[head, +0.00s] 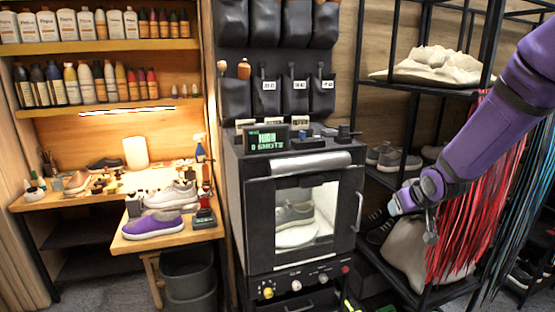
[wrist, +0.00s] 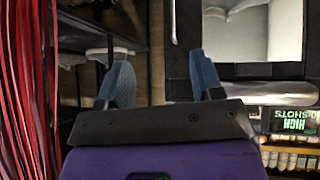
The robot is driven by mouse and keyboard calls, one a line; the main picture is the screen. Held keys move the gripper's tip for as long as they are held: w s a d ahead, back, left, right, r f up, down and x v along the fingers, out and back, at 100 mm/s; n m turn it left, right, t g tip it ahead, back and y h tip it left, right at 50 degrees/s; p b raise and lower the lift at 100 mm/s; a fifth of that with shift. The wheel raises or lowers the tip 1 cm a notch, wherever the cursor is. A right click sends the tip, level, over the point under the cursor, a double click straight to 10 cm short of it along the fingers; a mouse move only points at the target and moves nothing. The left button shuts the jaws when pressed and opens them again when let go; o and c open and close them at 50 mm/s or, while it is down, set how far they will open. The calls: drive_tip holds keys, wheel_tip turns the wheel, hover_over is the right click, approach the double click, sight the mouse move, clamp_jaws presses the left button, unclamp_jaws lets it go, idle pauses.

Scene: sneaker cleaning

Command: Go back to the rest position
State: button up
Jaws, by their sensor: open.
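My purple arm reaches in from the right in the head view. My gripper (head: 396,207) hangs in front of the shelf rack, to the right of the black cleaning cabinet (head: 260,200). In the wrist view my gripper (wrist: 163,78) shows two blue fingers spread apart with nothing between them. The cabinet's glass door looks closed, and a grey sneaker (head: 294,213) sits inside on a round white plate (head: 299,235). The cabinet's door handle (head: 359,212) is left of my gripper, apart from it.
Red laces (head: 468,220) hang beneath my forearm, close to it. The black rack holds grey shoes (head: 393,158) and a pale bag (head: 408,250). At left, a wooden bench carries a purple sneaker (head: 152,224) and a white sneaker (head: 172,196). A bin (head: 189,280) stands below.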

drive_tip(key=s+a+r+m+g+h, duration=0.1)
drive_tip(key=s+r+g, duration=0.1)
drive_tip(key=s+r, duration=1.2)
drive_tip(key=s+a+r, duration=0.1)
drive_tip(key=s, duration=0.8)
drive_tip(key=s+a+r+m+g, duration=0.1)
drive_tip(key=s+r, duration=0.1)
drive_tip(key=s, duration=0.8)
drive_tip(key=shift+s+a+r+y, duration=0.2)
drive_tip(key=shift+s+a+y, duration=0.1)
drive_tip(key=shift+a+y, duration=0.1)
